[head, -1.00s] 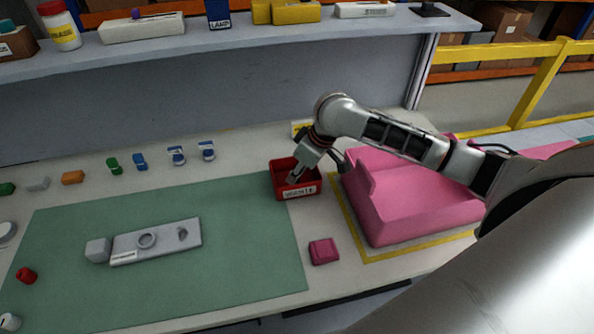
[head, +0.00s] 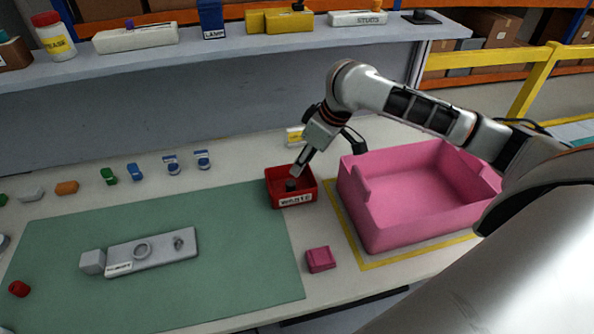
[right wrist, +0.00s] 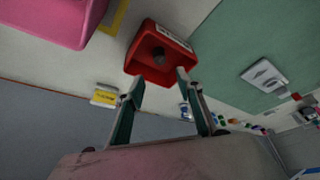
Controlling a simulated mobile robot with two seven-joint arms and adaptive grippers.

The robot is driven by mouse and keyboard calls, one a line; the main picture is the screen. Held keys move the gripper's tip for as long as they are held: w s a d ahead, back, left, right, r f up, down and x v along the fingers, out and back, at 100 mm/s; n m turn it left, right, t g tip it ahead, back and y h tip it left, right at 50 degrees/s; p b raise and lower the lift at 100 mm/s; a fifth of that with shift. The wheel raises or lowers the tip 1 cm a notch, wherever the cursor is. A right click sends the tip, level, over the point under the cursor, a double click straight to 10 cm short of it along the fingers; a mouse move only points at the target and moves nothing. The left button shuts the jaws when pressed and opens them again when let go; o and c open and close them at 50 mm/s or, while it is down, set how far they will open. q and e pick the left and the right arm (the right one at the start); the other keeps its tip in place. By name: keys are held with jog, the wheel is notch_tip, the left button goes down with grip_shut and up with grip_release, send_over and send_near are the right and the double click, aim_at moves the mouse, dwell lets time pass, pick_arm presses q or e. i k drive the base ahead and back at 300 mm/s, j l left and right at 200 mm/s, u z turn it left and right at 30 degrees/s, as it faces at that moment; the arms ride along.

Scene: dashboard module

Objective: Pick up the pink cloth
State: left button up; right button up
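The pink cloth (head: 320,259) is a small folded square on the pale bench, just right of the green mat's edge and in front of the red waste bin (head: 291,202). My right gripper (head: 298,170) is above the waste bin, behind the cloth and apart from it. In the right wrist view its two fingers (right wrist: 159,78) are spread with nothing between them. The cloth cannot be made out in that view. A small dark object (right wrist: 158,56) lies in the waste bin. My left gripper is not in view.
A large pink tray (head: 420,190) stands right of the cloth inside yellow tape. The green mat (head: 225,270) bears a grey plate (head: 150,252) with a ring. Several small coloured parts line the bench at the back left. A shelf (head: 250,40) runs behind.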

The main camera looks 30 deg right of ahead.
aim_at(319, 259)
jog(key=k, duration=1.5)
